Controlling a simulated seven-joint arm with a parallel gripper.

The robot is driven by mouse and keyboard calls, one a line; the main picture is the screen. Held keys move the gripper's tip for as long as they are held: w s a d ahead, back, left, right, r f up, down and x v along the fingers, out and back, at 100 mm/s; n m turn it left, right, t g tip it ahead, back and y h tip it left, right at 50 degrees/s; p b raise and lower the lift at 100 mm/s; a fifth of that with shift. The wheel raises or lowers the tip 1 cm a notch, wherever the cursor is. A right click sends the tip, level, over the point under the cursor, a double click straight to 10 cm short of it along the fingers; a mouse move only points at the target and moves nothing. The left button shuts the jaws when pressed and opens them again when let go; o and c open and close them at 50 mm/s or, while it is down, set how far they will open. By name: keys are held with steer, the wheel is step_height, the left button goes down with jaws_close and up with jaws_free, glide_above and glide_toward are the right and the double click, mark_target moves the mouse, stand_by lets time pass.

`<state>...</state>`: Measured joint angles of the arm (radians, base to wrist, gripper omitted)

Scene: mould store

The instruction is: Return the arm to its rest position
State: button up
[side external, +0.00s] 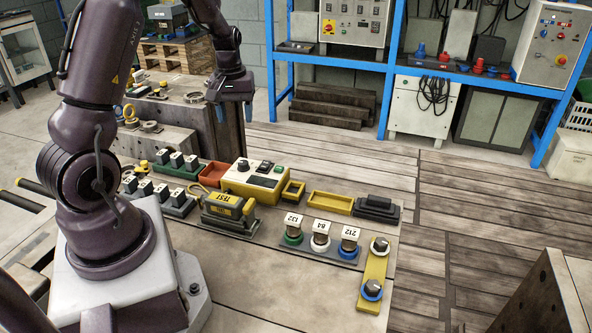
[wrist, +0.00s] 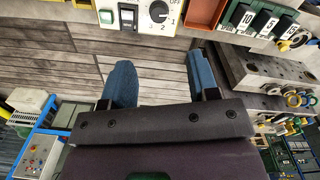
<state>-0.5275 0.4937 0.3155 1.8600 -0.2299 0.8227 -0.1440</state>
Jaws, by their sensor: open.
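My gripper (side external: 234,108) hangs at the end of my raised arm, over the back edge of the bench in the side view. In the wrist view, its two blue fingers (wrist: 163,85) stand wide apart with nothing between them. Beyond the fingers are bare floor planks (wrist: 55,50). A cream box with a dial (wrist: 158,12) shows at the top of the wrist view. The same kind of cream box (side external: 255,180) stands on the bench in the side view, and my gripper is apart from it.
The bench holds a yellow TEST unit (side external: 229,212), labelled knobs (side external: 320,238), a yellow strip with two knobs (side external: 375,275), a yellow tray (side external: 330,203) and a red tray (side external: 213,174). A blue rack (side external: 397,60) stands at the back.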

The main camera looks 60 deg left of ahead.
steer(key=s+d+r+m+t, duration=0.1)
steer(key=s+d+r+m, duration=0.2)
steer(key=d, duration=0.6)
steer(key=s+d+r+m+t, duration=0.2)
steer(key=d+r+m, duration=0.3)
steer(key=d+r, duration=0.3)
steer(key=s+d+r+m+t, duration=0.2)
steer(key=s+d+r+m, duration=0.1)
steer(key=d, duration=0.7)
step_height(320, 180, up, 2)
steer(key=shift+s+d+r+m, duration=0.25)
steer(key=shift+s+d+m, duration=0.15)
steer(key=shift+m, duration=0.5)
